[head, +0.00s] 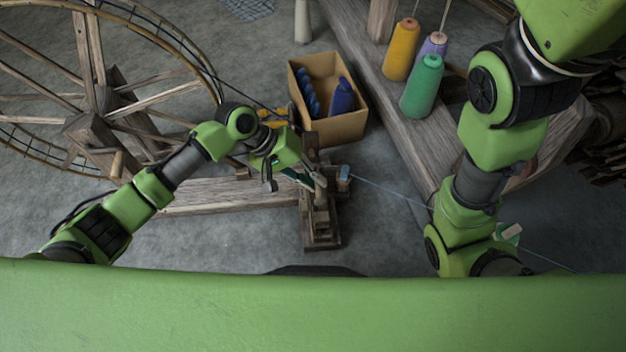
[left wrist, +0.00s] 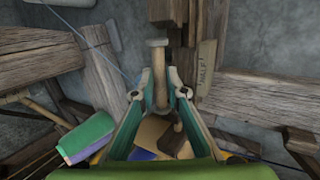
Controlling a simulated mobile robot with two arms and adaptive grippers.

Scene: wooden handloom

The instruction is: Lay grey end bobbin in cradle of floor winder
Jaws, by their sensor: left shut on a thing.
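My left gripper (head: 312,184) is over the wooden floor winder (head: 321,232) in the head view. In the left wrist view its two fingers (left wrist: 158,96) are closed on a pale grey-brown bobbin (left wrist: 157,68), with a wider end pointing away from the gripper. The bobbin also shows at the fingertips in the head view (head: 320,184). It appears just above or against the winder's wooden uprights; I cannot tell whether it touches the cradle, which is partly hidden by the gripper.
A cardboard box (head: 341,131) with blue bobbins stands just behind the winder. A large spoked wheel (head: 98,100) is at the left. Yellow, purple and green cones (head: 422,87) stand on the loom beam at the right. A thin blue thread (head: 390,190) runs right from the winder.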

